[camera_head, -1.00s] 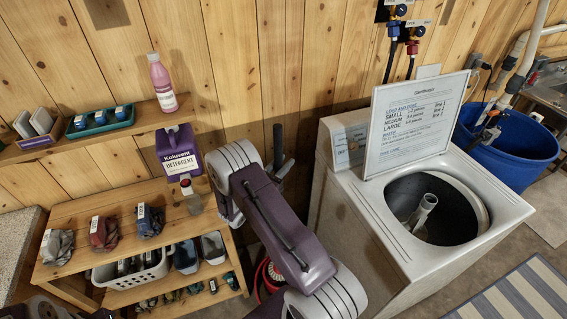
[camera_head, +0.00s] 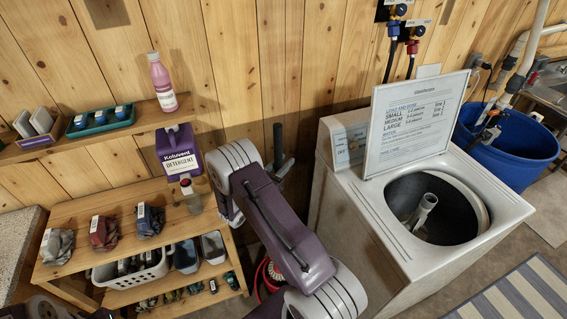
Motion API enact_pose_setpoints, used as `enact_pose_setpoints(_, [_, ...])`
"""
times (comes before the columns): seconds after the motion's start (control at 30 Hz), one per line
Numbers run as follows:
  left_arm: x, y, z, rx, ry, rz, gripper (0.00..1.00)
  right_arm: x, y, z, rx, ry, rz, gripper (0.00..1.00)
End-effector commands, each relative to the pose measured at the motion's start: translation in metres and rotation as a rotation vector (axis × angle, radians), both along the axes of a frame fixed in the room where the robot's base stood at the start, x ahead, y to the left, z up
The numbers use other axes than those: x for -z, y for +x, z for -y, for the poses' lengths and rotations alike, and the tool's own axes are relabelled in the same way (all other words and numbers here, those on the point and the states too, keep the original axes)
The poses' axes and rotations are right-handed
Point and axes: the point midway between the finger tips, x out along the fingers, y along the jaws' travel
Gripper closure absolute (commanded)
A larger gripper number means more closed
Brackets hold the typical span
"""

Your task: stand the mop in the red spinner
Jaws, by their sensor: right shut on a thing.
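The mop shows as a dark upright handle (camera_head: 278,138) behind my right arm, against the plank wall. My right gripper (camera_head: 281,168) is shut on the mop's handle, largely behind my arm. The red spinner (camera_head: 262,278) stands on the floor between the shelf and the washer. Only its red rim and some white inside show; my arm hides the rest. The lower part of the mop is hidden, so I cannot tell how it meets the spinner. My left gripper is out of view.
A top-loading washer (camera_head: 350,225) with an open drum and a sign (camera_head: 412,125) stands at right. A wooden shelf (camera_head: 85,205) with cloths, a basket (camera_head: 130,270) and bottles stands at left. A purple detergent jug (camera_head: 178,153) stands there. A blue tub (camera_head: 515,150) is far right.

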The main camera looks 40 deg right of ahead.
Motion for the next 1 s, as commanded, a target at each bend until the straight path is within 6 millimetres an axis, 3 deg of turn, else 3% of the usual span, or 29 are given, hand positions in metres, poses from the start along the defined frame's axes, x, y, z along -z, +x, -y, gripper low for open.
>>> enact_pose_setpoints(0.47, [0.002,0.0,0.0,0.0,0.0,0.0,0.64,0.001,0.0,0.0,0.0,-0.002,0.002,1.0])
enact_pose_setpoints(1.0, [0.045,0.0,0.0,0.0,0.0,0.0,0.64,0.05,0.0,0.0,0.0,-0.002,0.002,1.0])
